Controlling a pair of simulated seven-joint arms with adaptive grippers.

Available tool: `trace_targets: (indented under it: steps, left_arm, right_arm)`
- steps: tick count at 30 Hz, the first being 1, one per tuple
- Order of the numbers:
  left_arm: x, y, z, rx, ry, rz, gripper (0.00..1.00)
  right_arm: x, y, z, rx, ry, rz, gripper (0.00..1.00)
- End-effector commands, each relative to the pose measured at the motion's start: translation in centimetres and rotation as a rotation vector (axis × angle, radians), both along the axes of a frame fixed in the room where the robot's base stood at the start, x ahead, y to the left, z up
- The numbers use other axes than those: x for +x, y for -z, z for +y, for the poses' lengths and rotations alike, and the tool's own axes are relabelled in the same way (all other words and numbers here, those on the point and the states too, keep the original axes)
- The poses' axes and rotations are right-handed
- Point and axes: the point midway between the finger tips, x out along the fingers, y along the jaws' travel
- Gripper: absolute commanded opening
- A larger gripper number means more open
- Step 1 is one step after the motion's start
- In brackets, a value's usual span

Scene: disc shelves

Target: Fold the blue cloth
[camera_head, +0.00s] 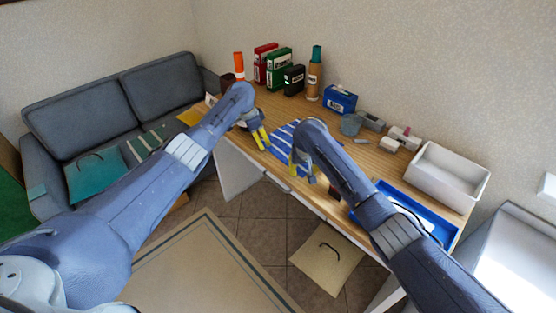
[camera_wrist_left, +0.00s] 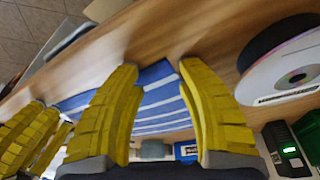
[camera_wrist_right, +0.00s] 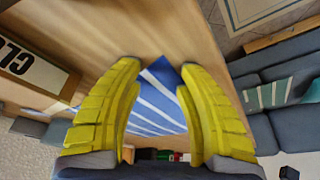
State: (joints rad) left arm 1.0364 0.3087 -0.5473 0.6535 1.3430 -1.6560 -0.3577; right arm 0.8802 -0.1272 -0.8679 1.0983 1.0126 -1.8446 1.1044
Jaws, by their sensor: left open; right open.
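The blue cloth (camera_head: 284,136) with white stripes lies on the wooden desk between my two grippers, partly hidden by the right arm in the head view. My left gripper (camera_head: 261,139), with yellow fingers, is open at the cloth's left side. In the left wrist view the cloth (camera_wrist_left: 158,98) shows between and beyond the open fingers (camera_wrist_left: 160,80). My right gripper (camera_head: 304,172) is open near the cloth's right side at the desk's front. In the right wrist view the cloth (camera_wrist_right: 158,100) shows between its fingers (camera_wrist_right: 160,75). I cannot tell whether either gripper touches the cloth.
Binders (camera_head: 278,70) and a bottle (camera_head: 315,75) stand at the back of the desk. A blue box (camera_head: 340,99), a white bin (camera_head: 447,176) and a blue tray (camera_head: 440,229) are to the right. A disc (camera_wrist_left: 290,75) lies near the left gripper.

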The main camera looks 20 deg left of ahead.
Motion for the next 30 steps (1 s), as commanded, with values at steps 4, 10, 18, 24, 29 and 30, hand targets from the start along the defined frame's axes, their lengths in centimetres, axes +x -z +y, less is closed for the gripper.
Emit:
trace_targets:
  steps: [4,10,18,24,29,30]
  left_arm:
    - [-0.08,0.19,-0.03,0.0,0.001,0.003,0.25]
    - [-0.09,0.31,-0.08,0.0,0.0,0.003,0.14]
    - [-0.12,0.56,-0.13,0.0,0.0,0.004,0.0]
    - [-0.14,0.78,-0.14,0.001,0.0,0.005,0.0]
    - [-0.17,0.85,-0.12,0.002,0.0,0.006,0.0]
    - [-0.17,0.86,-0.12,0.002,0.0,0.006,0.0]
  right_arm:
    - [-0.04,0.14,-0.02,-0.001,0.0,0.002,0.25]
    - [-0.03,0.27,-0.02,-0.001,0.0,0.002,0.14]
    - [0.0,0.5,-0.04,-0.002,0.0,0.003,0.0]
    - [0.01,0.74,-0.07,-0.003,0.001,0.003,0.0]
    - [0.0,0.82,-0.09,-0.003,0.001,0.004,0.0]
    - [-0.01,0.83,-0.1,-0.003,0.001,0.004,0.0]
